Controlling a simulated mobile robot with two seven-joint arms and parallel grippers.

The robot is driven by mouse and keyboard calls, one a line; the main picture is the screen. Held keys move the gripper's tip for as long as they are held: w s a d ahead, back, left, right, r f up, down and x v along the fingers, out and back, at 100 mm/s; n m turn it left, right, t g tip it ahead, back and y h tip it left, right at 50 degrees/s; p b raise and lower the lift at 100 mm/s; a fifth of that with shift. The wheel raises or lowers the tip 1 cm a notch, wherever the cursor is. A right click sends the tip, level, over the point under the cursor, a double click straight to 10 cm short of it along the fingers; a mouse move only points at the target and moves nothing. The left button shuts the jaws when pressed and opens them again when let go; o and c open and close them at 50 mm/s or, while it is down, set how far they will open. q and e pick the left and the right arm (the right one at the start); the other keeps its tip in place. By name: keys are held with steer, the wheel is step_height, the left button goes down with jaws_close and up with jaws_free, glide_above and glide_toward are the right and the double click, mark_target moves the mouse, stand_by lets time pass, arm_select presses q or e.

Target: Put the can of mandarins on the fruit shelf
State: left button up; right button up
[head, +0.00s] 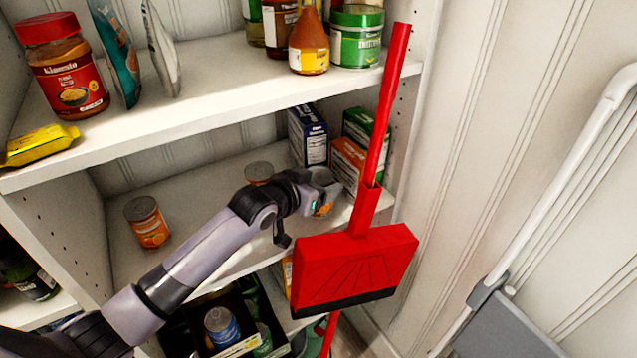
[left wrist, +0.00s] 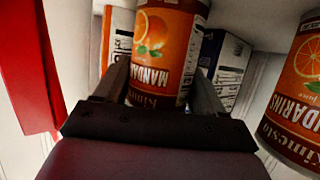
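A can of mandarins (head: 323,209) with an orange label is at the right front of the middle shelf. My left gripper (head: 318,195) is around it, and its links hide part of the can. In the left wrist view the can of mandarins (left wrist: 165,50) sits between the two fingers of my left gripper (left wrist: 162,85), which lie close against its sides. Its label reads upside down there. I cannot tell whether it touches the shelf. A second orange-labelled can (head: 258,173) stands behind; a third (head: 149,222) stands at the left. My right gripper is not in view.
Blue-white (head: 308,135) and orange (head: 348,162) boxes stand behind the gripper. The middle shelf (head: 195,190) has bare room between the cans. The upper shelf holds jars and bottles.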

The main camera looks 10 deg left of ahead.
arm_select(q)
steer(key=o, duration=0.4)
steer(key=shift+r, duration=0.1)
steer(key=v, duration=1.2)
steer(key=shift+p, duration=0.4)
